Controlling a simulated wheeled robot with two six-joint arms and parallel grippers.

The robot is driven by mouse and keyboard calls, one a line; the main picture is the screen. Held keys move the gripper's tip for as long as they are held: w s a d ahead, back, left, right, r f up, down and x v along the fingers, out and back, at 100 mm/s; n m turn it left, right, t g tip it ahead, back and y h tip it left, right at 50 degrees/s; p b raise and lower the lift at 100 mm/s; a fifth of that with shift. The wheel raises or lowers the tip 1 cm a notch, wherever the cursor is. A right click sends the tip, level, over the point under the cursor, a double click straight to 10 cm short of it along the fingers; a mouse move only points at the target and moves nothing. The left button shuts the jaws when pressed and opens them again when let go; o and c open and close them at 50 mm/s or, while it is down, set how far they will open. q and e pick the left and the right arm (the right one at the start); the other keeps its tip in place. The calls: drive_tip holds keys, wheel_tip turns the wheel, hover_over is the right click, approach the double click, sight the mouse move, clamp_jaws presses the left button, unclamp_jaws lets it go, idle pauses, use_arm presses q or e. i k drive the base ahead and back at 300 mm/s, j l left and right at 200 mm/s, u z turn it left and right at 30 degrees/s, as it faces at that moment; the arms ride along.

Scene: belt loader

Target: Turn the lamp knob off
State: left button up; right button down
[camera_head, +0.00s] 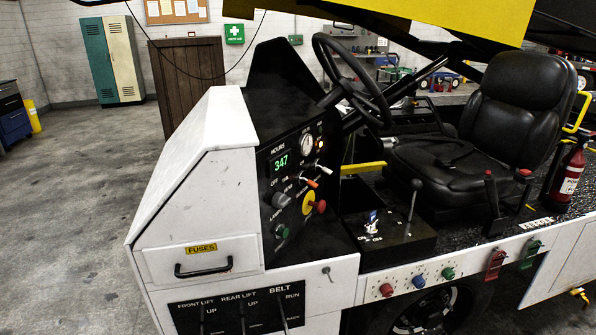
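A grey round knob (281,200) sits on the black control panel (268,220) of the loader, below the green hour display (281,161). Small white lettering around this knob seems to include OFF above it and a lamp label below it, but it is too small to read surely. Which way the knob points cannot be told. A green knob (282,231) sits below it. To its right is a red mushroom button (319,206) on a yellow disc. Neither of my grippers shows in the head view.
Toggle levers (310,183) and a round gauge (307,144) share the panel. The steering wheel (350,80) overhangs it at the upper right. The white housing (205,195) with a fuses drawer (202,258) stands to the left. Lift levers (242,314) rise below. Floor at the left is clear.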

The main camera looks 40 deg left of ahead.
sight(279, 200)
drive_tip(key=k+j+u, duration=0.15)
drive_tip(key=j, duration=0.35)
drive_tip(key=k+j+u, duration=0.1)
drive_tip(key=j, duration=0.35)
drive_tip(key=k+j+u, duration=0.15)
drive_tip(key=j, duration=0.4)
drive_tip(key=k+j+u, duration=0.1)
drive_tip(key=j, duration=0.4)
drive_tip(key=k+j+u, duration=0.15)
drive_tip(key=j, duration=0.4)
drive_tip(key=l, duration=0.55)
drive_tip(key=k+l, duration=0.15)
drive_tip(key=l, duration=0.9)
drive_tip(key=k, duration=0.1)
